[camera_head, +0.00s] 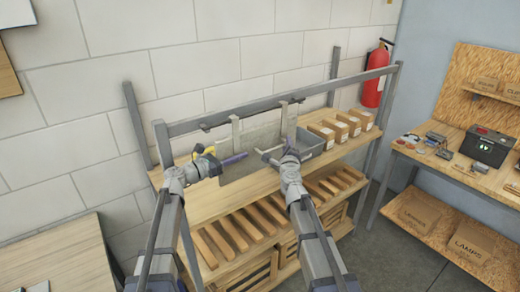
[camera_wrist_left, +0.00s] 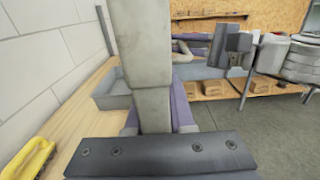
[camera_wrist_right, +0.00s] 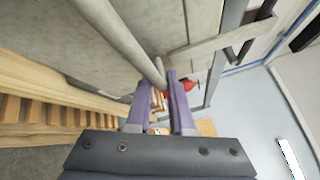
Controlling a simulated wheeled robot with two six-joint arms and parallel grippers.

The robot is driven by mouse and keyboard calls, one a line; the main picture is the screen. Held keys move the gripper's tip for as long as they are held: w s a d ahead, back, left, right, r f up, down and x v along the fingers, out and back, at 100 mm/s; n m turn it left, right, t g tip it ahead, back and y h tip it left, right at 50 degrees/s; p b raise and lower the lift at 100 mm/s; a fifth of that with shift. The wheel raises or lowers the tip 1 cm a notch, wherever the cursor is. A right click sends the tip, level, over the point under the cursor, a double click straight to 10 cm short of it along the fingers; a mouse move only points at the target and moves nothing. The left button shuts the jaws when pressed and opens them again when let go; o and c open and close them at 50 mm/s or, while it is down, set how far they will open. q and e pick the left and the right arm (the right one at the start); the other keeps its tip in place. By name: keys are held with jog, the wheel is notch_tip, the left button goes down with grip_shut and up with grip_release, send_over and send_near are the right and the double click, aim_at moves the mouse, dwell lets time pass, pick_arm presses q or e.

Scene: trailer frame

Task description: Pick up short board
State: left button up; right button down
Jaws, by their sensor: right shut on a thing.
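Several short wooden boards (camera_head: 240,229) lie side by side on the lower shelf, below both grippers. A grey panel (camera_head: 258,136) stands on the upper shelf, with upright pale strips at it. My left gripper (camera_head: 236,158), with purple fingers, is in front of the panel's left part. Its fingers look apart in the left wrist view, where a pale grey post (camera_wrist_left: 143,70) hides the gap between them. My right gripper (camera_head: 268,156) is in front of the panel's right part. It is shut on a pale grey rod (camera_wrist_right: 125,40), whose end shows at its fingertips.
A yellow-handled tool (camera_wrist_left: 28,160) lies at the left. A metal rail (camera_head: 265,108) runs above. A fire extinguisher (camera_head: 374,75) hangs behind; a workbench (camera_head: 450,160) stands right.

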pick_arm(q)
grip_shut()
dwell(1.0)
